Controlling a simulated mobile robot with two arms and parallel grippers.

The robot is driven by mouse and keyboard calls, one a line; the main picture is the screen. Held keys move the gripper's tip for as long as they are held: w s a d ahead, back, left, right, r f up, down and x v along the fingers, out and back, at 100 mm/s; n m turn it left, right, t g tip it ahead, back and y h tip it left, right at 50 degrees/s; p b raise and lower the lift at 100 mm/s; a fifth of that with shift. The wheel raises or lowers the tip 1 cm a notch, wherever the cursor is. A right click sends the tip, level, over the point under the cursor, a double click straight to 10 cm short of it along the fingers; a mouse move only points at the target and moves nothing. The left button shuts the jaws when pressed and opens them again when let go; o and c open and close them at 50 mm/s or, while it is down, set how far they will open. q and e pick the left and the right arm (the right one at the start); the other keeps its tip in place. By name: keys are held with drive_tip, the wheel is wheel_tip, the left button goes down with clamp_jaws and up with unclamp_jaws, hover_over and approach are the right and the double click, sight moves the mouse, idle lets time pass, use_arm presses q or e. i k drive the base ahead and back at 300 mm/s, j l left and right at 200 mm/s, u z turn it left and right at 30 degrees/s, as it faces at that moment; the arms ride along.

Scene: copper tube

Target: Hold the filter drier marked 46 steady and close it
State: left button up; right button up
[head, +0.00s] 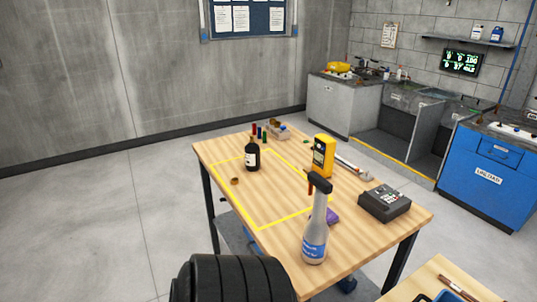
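I cannot make out a marking 46 on anything, so I cannot tell which thing is the filter drier. A dark bottle (252,156) with a white label stands upright on the wooden table (290,191), inside a yellow taped outline. A small brown round piece (235,181) lies on the table to its lower left, apart from it. Several small coloured upright items (259,133) and a small holder (279,132) are behind the bottle. Neither of my grippers shows in this view.
A yellow meter (323,156), a grey spray bottle (315,229), a purple item (332,216) and a dark boxed device (385,203) stand on the table's right half. A wrench-like tool (354,170) lies by the far right edge. The taped area's middle is mostly clear.

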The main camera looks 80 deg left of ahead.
sight(253, 157)
drive_tip(key=u, duration=0.4)
drive_tip(key=l+u, duration=0.1)
drive_tip(key=u, duration=0.3)
drive_tip(key=l+u, duration=0.1)
drive_tip(key=u, duration=0.35)
drive_tip(key=l+u, duration=0.1)
drive_tip(key=u, duration=0.3)
drive_tip(key=i, duration=0.05)
